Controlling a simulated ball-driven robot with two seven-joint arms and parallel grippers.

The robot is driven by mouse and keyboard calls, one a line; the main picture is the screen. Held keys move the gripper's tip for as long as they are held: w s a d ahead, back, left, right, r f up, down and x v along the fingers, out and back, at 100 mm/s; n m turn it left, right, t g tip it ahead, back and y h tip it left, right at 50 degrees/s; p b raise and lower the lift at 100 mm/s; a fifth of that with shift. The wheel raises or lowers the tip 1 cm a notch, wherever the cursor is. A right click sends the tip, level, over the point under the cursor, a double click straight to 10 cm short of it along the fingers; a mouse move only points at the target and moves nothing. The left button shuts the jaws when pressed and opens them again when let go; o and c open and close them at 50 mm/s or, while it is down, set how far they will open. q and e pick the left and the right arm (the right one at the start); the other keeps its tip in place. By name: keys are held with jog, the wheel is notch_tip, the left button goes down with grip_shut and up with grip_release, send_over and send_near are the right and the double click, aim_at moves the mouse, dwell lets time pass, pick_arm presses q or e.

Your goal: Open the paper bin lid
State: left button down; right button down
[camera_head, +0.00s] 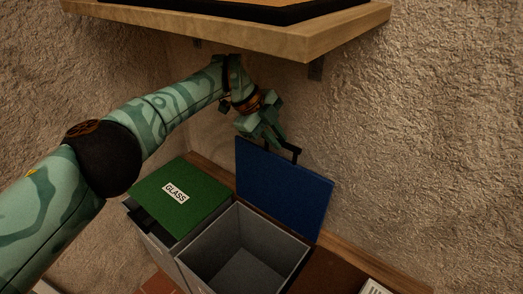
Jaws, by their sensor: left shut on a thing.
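The blue lid (284,188) stands raised at the back of an open grey bin (243,254), close to the wall. The bin's inside is visible and looks empty. The lid's face shows no readable label, so the paper bin's name cannot be read here. A dark handle (296,152) sticks up at the lid's top edge. My left gripper (277,140) is at that top edge, shut on the lid's handle, with the fingers partly hidden behind the lid. My right gripper is not in view.
A closed bin with a green lid marked GLASS (176,194) stands left of the open bin. A wooden shelf (240,33) juts from the wall above my left gripper. A white labelled thing (374,287) is cut off at the lower right.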

pick_arm(q)
jog(key=shift+w+d+f, duration=0.1)
jog(key=shift+w+d, duration=0.2)
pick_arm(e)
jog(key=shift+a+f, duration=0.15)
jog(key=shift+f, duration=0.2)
pick_arm(q)
jog(key=shift+r, duration=0.2)
jog(key=c, duration=1.4)
grip_release()
